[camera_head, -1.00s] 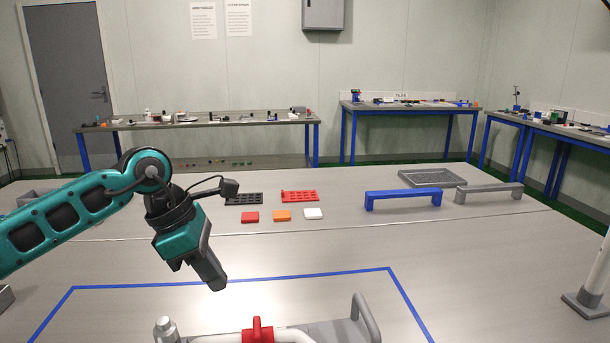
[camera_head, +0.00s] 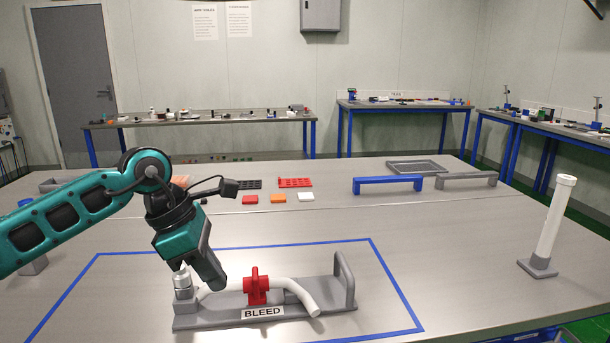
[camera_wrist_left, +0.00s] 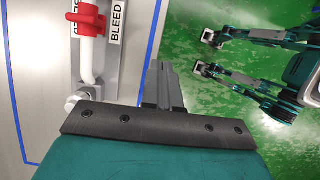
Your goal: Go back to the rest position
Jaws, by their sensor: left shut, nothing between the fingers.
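My left gripper (camera_head: 216,284) hangs from the left in the head view, pointing down and to the right. It is shut and empty. In the picture its tip overlaps the left part of the bleed fixture; I cannot tell how far above it is. The fixture has a grey base (camera_head: 215,312) with a "BLEED" label (camera_head: 263,313), a red valve (camera_head: 257,286), a white tube (camera_head: 304,297) and a metal fitting (camera_head: 182,281). In the left wrist view my shut fingers (camera_wrist_left: 163,75) lie beside the fixture's red valve (camera_wrist_left: 87,20). My right gripper is not identifiable.
Blue tape (camera_head: 397,285) frames the fixture on the grey table. A white post (camera_head: 552,220) stands at the right. Blue (camera_head: 388,185) and grey (camera_head: 466,181) bridges, a grey tray (camera_head: 391,169) and coloured blocks (camera_head: 278,198) sit farther back. The table between tape and post is clear.

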